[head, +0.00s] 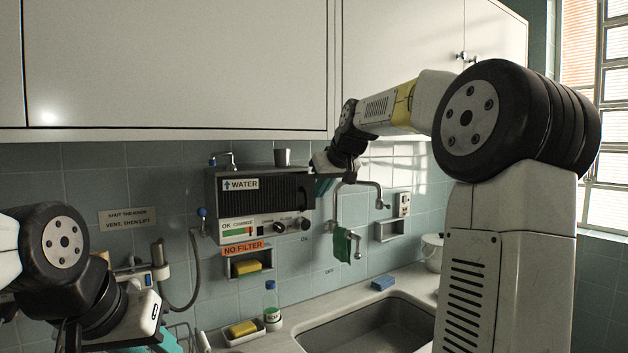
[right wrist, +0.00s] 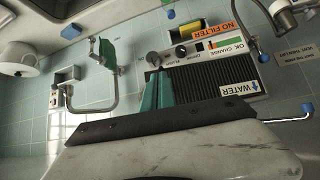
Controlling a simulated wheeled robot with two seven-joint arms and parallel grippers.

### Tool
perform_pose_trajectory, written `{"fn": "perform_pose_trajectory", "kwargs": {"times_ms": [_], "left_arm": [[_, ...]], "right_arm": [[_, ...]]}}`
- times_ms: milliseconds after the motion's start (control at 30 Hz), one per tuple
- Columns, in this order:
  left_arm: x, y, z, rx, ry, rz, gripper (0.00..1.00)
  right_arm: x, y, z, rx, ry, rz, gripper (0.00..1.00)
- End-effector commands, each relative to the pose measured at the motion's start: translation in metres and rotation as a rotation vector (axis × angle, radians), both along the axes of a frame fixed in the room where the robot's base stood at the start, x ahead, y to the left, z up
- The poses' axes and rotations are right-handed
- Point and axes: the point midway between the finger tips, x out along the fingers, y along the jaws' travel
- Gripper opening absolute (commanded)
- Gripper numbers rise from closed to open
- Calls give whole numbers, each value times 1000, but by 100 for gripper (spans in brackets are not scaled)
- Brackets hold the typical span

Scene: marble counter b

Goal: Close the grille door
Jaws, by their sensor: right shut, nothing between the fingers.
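The water unit (head: 210,200) is a box on the tiled wall with a dark ribbed grille door (head: 270,200) under a WATER label. In the head view the door looks about flush with the front; I cannot tell if it is fully shut. The right wrist view shows the grille door (right wrist: 200,84) upside down. My right gripper (head: 323,188) is shut and empty at the unit's right end, its teal fingers (right wrist: 157,94) together in front of the grille's edge. Contact is unclear. My left gripper (head: 165,342) is low at the left, partly cut off, its jaw opening hidden.
A faucet (head: 365,185) and green cloth (head: 342,245) are right of the unit. A metal cup (head: 282,157) stands on top. A yellow sponge (head: 247,266) sits in a niche below. A soap bottle (head: 271,305) stands beside the sink (head: 375,325). White cupboards (head: 180,70) hang above.

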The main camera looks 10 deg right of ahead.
Motion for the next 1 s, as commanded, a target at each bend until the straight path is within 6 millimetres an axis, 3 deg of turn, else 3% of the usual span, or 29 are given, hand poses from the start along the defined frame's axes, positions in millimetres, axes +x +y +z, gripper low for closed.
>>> {"fn": "perform_pose_trajectory", "kwargs": {"times_ms": [133,333,833,1000], "left_arm": [[0,0,0,0,0,0,36],[0,0,0,0,0,0,36],[0,0,0,0,0,0,36],[0,0,0,0,0,0,36]], "right_arm": [[22,7,-22,1,2,3,0],[49,14,-22,0,-1,3,0],[58,16,-22,-1,-1,1,0],[77,16,-23,1,0,3,0]]}}
